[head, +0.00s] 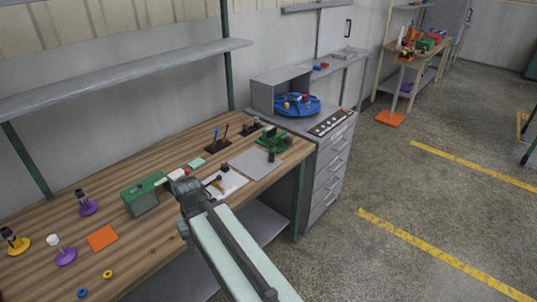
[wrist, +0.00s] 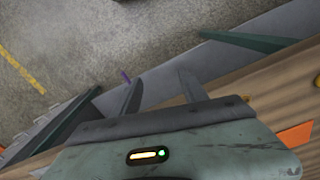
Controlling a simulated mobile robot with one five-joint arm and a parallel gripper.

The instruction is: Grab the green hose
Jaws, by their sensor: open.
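I cannot make out a green hose in either view. My gripper (wrist: 158,88) shows in the wrist view with its two grey fingers spread apart and nothing between them. Past the fingers are a grey bench surface and the concrete floor. In the head view my arm reaches up from the bottom over the front edge of the wooden workbench (head: 160,235). The fingertips cannot be made out clearly there.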

